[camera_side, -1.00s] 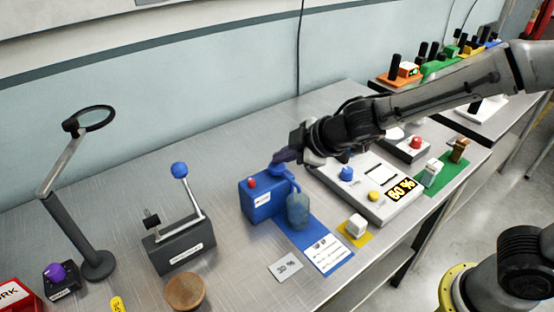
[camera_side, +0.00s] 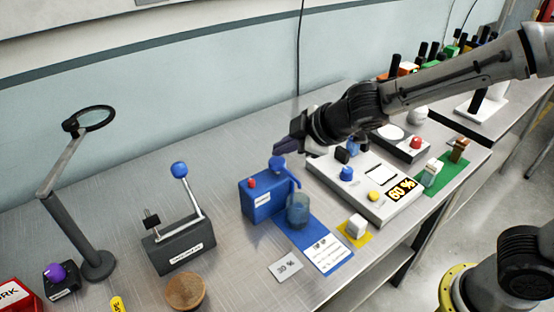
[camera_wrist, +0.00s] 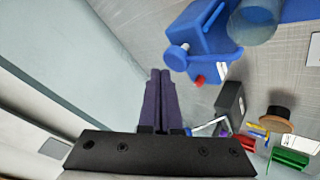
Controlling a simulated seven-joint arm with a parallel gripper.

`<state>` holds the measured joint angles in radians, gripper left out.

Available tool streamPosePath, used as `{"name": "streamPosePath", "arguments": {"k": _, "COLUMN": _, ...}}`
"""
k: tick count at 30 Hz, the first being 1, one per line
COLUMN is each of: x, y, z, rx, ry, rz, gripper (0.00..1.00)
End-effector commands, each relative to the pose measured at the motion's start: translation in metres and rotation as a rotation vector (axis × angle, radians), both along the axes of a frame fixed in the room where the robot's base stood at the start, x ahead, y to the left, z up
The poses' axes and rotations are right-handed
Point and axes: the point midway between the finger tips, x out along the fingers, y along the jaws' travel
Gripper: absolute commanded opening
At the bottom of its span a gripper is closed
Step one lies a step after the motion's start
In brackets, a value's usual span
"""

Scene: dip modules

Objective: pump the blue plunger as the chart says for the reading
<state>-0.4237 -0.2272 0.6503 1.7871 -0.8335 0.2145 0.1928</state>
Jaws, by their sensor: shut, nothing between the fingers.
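The blue pump box (camera_side: 262,200) stands on the metal bench with a red button (camera_side: 252,183) on it. Its blue plunger (camera_side: 277,163) stands up at the box's back corner, with a spout over a clear bluish beaker (camera_side: 298,210). My gripper (camera_side: 279,147) is shut and empty, just above the plunger head and apart from it. In the wrist view the shut purple fingers (camera_wrist: 160,76) point beside the plunger head (camera_wrist: 178,57). The chart card (camera_side: 328,254) lies on the blue mat; its text is too small to read. The display (camera_side: 401,190) seems to read 60 % or 80 %.
A small percent card (camera_side: 286,268) lies beside the mat. A lever box with a blue knob (camera_side: 180,170) and a magnifier stand (camera_side: 85,215) are to the left. The white display panel (camera_side: 350,195) is close on the right. The bench behind the pump is clear.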

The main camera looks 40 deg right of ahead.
Motion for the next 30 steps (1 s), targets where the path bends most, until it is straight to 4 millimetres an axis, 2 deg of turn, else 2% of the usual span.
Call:
{"name": "streamPosePath", "arguments": {"k": 7, "x": 0.000, "y": 0.000, "z": 0.002, "rx": 0.000, "ry": -0.001, "rz": 0.000, "gripper": 0.00}}
{"name": "streamPosePath", "arguments": {"k": 21, "x": 0.001, "y": 0.000, "z": 0.042, "rx": 0.001, "ry": -0.005, "rz": -0.001, "gripper": 0.00}}
{"name": "streamPosePath", "arguments": {"k": 30, "x": 0.000, "y": 0.000, "z": 0.051, "rx": 0.000, "ry": -0.001, "rz": 0.001, "gripper": 0.00}}
